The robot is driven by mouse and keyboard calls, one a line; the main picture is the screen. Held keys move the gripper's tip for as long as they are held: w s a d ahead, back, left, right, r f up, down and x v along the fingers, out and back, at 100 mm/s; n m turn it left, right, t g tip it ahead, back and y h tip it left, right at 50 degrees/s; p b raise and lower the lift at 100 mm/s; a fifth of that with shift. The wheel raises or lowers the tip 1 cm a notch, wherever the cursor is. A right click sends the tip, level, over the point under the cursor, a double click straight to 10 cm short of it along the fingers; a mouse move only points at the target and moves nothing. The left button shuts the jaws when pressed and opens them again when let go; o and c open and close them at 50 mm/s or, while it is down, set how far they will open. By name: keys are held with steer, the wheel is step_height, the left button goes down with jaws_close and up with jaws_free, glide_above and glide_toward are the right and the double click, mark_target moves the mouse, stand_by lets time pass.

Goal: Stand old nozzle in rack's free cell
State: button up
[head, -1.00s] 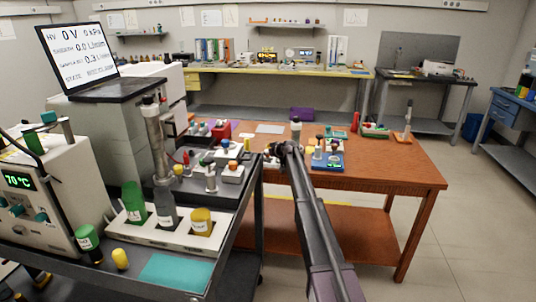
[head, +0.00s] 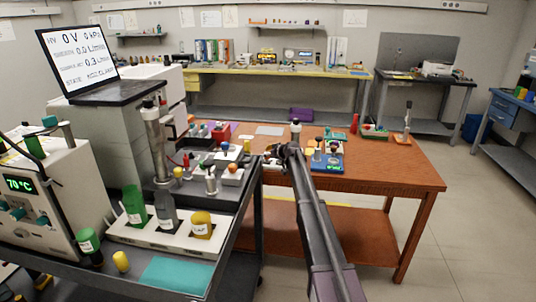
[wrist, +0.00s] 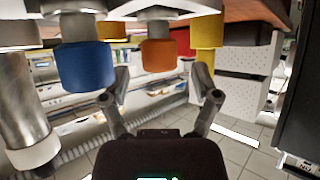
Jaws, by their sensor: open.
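My gripper (head: 271,153) is by the left edge of the wooden table, beside the grey cart. In the wrist view, which seems upside down, its two fingers (wrist: 160,92) are apart with nothing held between them. An orange-capped piece (wrist: 158,55) shows beyond the gap. A blue-capped piece (wrist: 85,66) is left of it and a yellow one (wrist: 206,32) right. I cannot tell which piece is the old nozzle. A blue holder (head: 333,168) with several small parts stands on the table right of my gripper. Whether it is the rack, and its free cell, cannot be made out.
The cart carries a white block (head: 122,232) with bottles, a metal column (head: 156,140), a teal mat (head: 176,274) and small knobbed blocks (head: 232,178). A red block (head: 221,134) and a green tray (head: 374,133) stand on the table (head: 400,170).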

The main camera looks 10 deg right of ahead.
steer(key=p+v, duration=0.4)
steer(key=v, duration=0.6)
steer(key=shift+s+a+f, duration=0.1)
stand_by(0.5)
steer(key=s+a+f+m+g+h, duration=0.1)
steer(key=s+a+f+g, duration=0.2)
steer(key=s, duration=0.9)
steer(key=s+a+f+g, duration=0.2)
steer(key=s+a+f, duration=0.1)
steer(key=s, duration=0.8)
steer(key=s+f+m+g+h, duration=0.1)
steer(key=s+m+g+h, duration=0.1)
steer(key=s, duration=1.2)
steer(key=s+d+f+m+g+h, duration=0.1)
steer(key=s+f+m+g+h, duration=0.1)
steer(key=s, duration=1.3)
steer(key=shift+d+f+g+h, duration=0.3)
steer(key=shift+f+g, duration=0.05)
steer(key=shift+g, duration=0.55)
